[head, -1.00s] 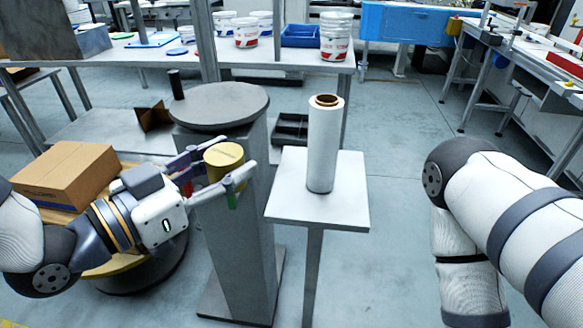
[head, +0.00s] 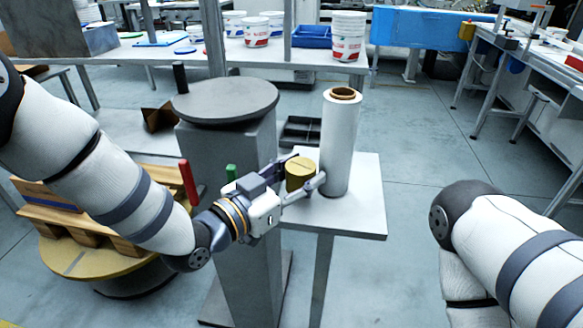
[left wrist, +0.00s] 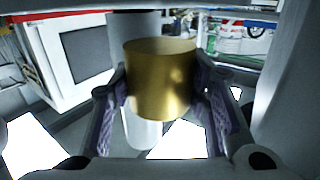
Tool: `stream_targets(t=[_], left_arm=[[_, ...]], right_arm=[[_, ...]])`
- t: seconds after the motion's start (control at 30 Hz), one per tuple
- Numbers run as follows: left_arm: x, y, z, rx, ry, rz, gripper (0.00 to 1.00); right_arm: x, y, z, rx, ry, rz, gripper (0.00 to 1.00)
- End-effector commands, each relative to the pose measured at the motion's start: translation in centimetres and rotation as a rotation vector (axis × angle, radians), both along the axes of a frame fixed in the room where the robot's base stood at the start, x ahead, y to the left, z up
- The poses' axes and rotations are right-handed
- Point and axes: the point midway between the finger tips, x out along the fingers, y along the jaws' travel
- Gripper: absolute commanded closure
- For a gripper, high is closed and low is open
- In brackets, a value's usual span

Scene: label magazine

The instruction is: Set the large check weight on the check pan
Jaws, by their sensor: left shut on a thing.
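The large check weight, a brass cylinder (head: 299,175), is held upright between the fingers of my left gripper (head: 305,184). In the left wrist view the weight (left wrist: 161,80) fills the space between both fingers. In the head view it appears over the left part of a small white square stand (head: 352,215), just left of a white roll; I cannot tell whether it touches either. A round grey plate (head: 226,98) on a grey column, possibly the check pan, is behind and left of my gripper; no weight is on it. My right gripper is out of view.
The upright white roll (head: 340,145) with a brown core stands close right of the weight. A bench with white buckets (head: 347,36) runs behind. Open floor lies right of the stand.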

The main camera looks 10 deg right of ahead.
Motion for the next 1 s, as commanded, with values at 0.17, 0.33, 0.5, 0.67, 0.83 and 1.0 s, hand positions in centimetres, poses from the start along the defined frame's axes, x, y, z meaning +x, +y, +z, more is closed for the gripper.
stream_targets(t=[0.17,0.33,0.5,0.67,0.83,1.0], left_arm=[[0.0,0.0,-2.1,-0.002,-0.001,0.000,1.00],[0.0,0.0,-1.9,-0.001,-0.003,0.000,1.00],[-0.1,0.1,-2.6,0.003,0.004,0.000,0.53],[-0.1,0.1,-2.5,0.004,0.003,0.000,0.37],[-0.1,0.1,-2.5,0.003,0.004,0.000,0.37],[-0.7,0.9,-2.1,0.004,0.005,0.001,0.37]], right_arm=[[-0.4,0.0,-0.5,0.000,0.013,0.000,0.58],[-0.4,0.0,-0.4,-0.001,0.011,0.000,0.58],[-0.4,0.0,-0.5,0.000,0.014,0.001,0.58],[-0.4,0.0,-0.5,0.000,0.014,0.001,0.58],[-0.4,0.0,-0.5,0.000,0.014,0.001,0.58],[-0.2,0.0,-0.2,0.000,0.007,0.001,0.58]])
